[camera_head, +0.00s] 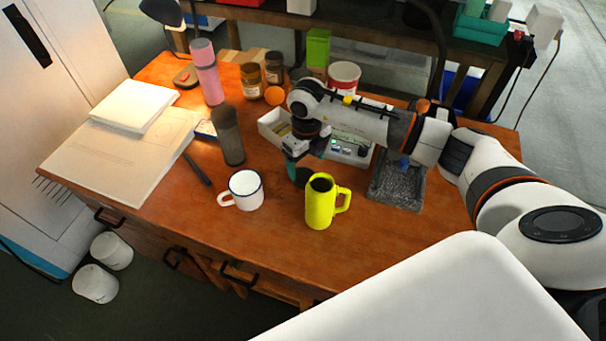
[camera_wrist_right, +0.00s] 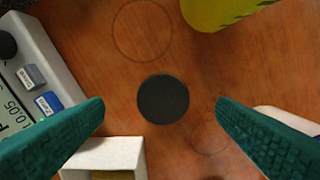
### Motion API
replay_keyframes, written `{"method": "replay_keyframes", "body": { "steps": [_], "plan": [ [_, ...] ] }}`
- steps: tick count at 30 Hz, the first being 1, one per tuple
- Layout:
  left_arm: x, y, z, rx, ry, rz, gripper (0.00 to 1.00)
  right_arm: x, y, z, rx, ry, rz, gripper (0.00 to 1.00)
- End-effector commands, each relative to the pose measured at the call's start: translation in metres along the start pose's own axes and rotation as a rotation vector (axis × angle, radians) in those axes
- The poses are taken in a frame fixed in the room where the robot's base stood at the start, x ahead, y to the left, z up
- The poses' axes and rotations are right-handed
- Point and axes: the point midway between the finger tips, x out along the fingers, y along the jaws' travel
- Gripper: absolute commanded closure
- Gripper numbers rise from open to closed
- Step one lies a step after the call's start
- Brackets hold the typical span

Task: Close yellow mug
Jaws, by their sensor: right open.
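The yellow mug (camera_head: 319,203) stands upright on the wooden table in the head view, its handle to the right and its top dark inside. Part of it shows at the top edge of the right wrist view (camera_wrist_right: 215,8). A flat dark round disc (camera_wrist_right: 163,99), which looks like a lid, lies on the table; it also shows beside the mug in the head view (camera_head: 301,177). My right gripper (camera_wrist_right: 160,104) is open, pointing down, with its teal fingers on either side of the disc and apart from it. My left gripper is not in view.
A white enamel mug (camera_head: 245,190) stands left of the yellow mug. A grey bottle (camera_head: 228,136), a white box (camera_head: 273,127), a device with buttons (camera_head: 349,150) and a grey stone block (camera_head: 398,182) surround the area. The table's front right is clear.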

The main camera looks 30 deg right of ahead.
Motion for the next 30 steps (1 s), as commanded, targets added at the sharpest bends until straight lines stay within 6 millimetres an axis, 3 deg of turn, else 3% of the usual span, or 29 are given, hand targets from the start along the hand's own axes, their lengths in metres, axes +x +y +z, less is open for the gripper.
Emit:
{"method": "replay_keyframes", "body": {
  "steps": [10,21,30],
  "plan": [
    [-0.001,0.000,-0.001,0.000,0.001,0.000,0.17,0.003,-0.001,0.000,0.000,-0.001,-0.001,0.20],
    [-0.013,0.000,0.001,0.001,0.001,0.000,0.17,0.050,-0.004,-0.005,0.000,-0.002,-0.002,0.20],
    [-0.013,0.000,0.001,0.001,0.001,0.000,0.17,0.053,-0.004,-0.005,-0.001,0.001,-0.001,0.20]
  ]
}}
